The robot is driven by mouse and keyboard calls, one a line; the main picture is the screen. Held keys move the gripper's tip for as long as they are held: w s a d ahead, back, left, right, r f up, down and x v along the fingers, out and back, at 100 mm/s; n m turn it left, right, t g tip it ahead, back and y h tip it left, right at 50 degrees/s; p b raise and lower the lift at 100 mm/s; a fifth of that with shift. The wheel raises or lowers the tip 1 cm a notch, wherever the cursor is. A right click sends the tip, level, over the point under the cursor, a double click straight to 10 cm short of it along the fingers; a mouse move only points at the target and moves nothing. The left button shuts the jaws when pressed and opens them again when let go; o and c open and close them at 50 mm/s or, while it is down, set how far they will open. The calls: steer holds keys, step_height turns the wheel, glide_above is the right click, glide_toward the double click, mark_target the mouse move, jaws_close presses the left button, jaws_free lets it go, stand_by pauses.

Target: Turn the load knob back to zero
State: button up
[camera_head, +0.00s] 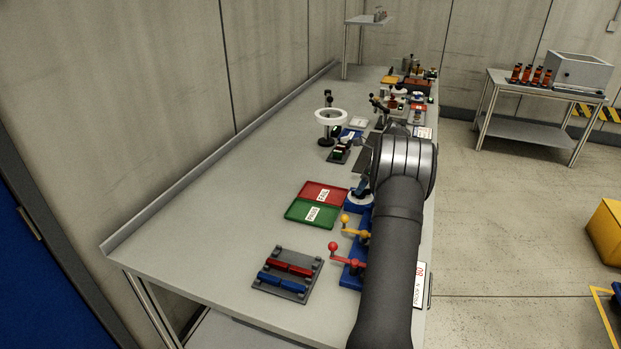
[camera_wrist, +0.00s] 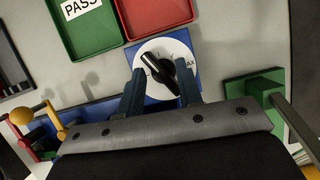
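The load knob (camera_wrist: 158,70) is a black bar handle on a round white dial (camera_wrist: 165,48), mounted on a blue base. In the wrist view its bar lies slanted, from upper left to lower right. Lettering that seems to read MAX is at the dial's right side. My gripper (camera_wrist: 160,76) is open, with one dark finger on each side of the knob and gaps between the fingers and the bar. In the head view the white dial (camera_head: 357,202) shows beside my arm, which hides much of this spot.
A red tray (camera_head: 323,193) and a green PASS tray (camera_head: 312,213) lie beside the dial. Yellow-handled (camera_head: 346,219) and red-handled (camera_head: 334,246) levers stand nearer the front. A green block (camera_wrist: 255,90) is right of my gripper in the wrist view. The bench's left side is clear.

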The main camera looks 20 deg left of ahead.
steer(key=v, duration=1.6)
steer(key=s+a+n+h, duration=0.1)
steer(key=s+a+n, duration=0.4)
steer(key=s, duration=0.3)
steer(key=s+a+n+t+h, duration=0.1)
steer(key=s+a+n, duration=0.4)
steer(key=s+n, duration=0.2)
steer(key=s+a+n+h, duration=0.2)
steer(key=s+a+n, duration=0.3)
steer(key=s, duration=0.4)
steer(key=shift+r+n, duration=0.5)
steer(key=shift+o, duration=0.5)
